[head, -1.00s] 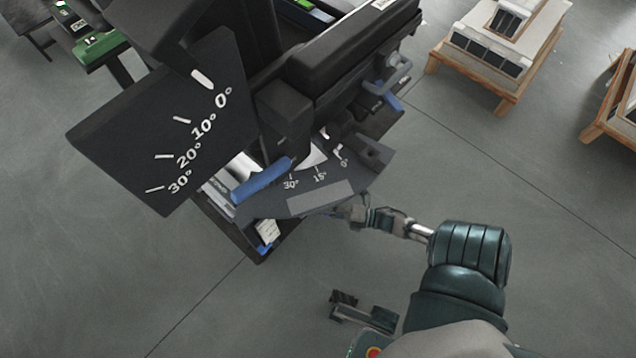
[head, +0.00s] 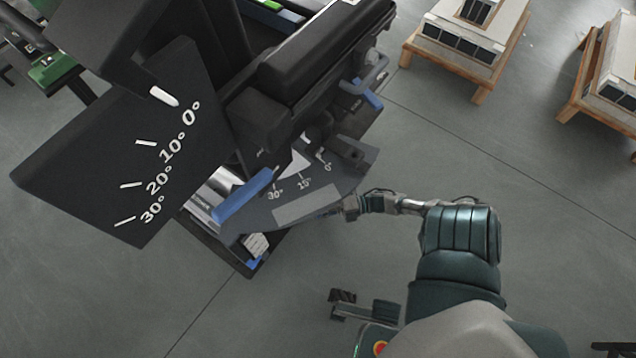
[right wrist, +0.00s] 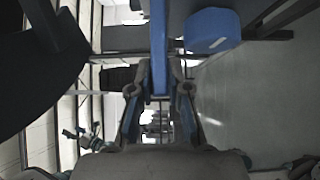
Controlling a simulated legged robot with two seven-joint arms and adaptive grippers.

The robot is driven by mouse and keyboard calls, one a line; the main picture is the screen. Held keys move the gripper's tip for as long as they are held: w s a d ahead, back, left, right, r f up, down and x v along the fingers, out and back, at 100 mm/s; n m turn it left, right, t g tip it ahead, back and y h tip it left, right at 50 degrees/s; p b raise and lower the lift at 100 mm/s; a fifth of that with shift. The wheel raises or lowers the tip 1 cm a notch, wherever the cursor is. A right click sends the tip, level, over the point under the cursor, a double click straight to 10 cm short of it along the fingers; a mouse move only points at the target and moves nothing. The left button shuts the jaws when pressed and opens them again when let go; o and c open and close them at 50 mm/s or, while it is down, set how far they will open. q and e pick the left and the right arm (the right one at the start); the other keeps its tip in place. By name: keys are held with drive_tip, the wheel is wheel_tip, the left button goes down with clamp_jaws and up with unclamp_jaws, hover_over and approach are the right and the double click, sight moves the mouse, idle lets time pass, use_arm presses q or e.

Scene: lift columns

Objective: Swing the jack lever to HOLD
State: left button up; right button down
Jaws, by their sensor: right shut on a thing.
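My right gripper (head: 350,207) is at the right edge of the grey angle plate (head: 308,203), its fingertips partly hidden there in the head view. In the right wrist view my right gripper (right wrist: 158,98) has its two fingers closed on a narrow blue bar (right wrist: 158,48), which I take to be the jack lever. The held part cannot be made out in the head view. A thick blue handle (head: 243,195) lies along the left side of the angle plate. No HOLD mark is readable. My left gripper is not in view.
A black board (head: 115,150) marked 0° to 30° stands left of the machine. A black padded block (head: 325,45) is behind the plate, with a blue-tipped handle (head: 368,95) beside it. Wooden pallets (head: 455,60) stand at the back right.

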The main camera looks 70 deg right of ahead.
drive_tip(key=c, duration=1.3)
unclamp_jaws()
drive_tip(key=shift+s+d+f, duration=0.1)
drive_tip(key=shift+s+f, duration=0.15)
drive_tip(key=shift+o, duration=0.9)
drive_tip(key=shift+d, duration=0.1)
drive_tip(key=v, duration=1.2)
